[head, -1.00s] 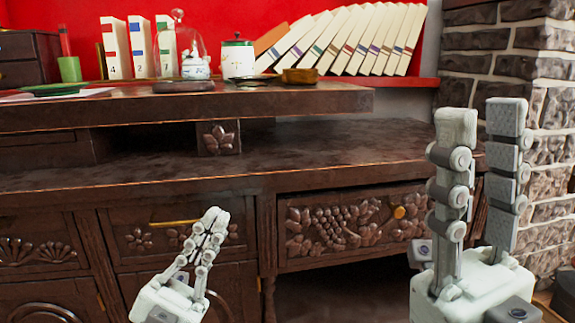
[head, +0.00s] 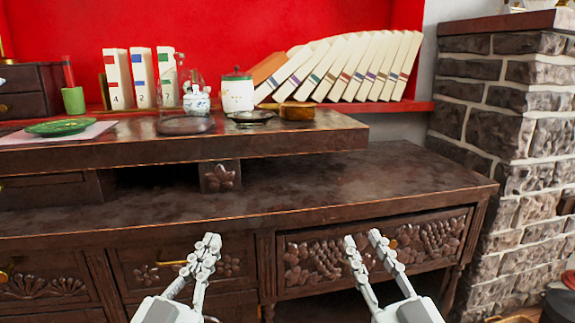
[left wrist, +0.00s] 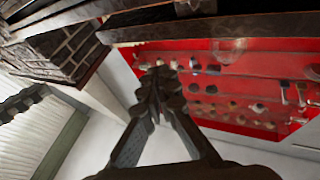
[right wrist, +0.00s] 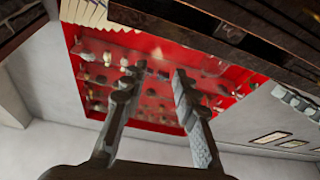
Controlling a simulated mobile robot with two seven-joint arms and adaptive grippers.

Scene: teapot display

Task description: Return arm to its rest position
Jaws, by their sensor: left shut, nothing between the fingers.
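My left gripper (head: 210,243) is low in front of the cabinet drawers, fingers together and empty. In the left wrist view its fingers (left wrist: 160,75) also meet at the tips. My right gripper (head: 363,240) is in front of the carved right drawer, its two fingers apart with nothing between them. In the right wrist view its fingers (right wrist: 155,75) are also spread and empty. A small white and blue teapot (head: 197,102) stands on the raised shelf. A faint clear glass shape shows by it; I cannot tell whether it covers the teapot.
The dark wooden cabinet (head: 290,205) lies just beyond both grippers, its lower top clear. The raised shelf holds a white canister (head: 238,93), a green plate (head: 58,127), a dark round tray (head: 186,125) and a green cup (head: 73,100). A stone brick pillar (head: 490,130) stands at right.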

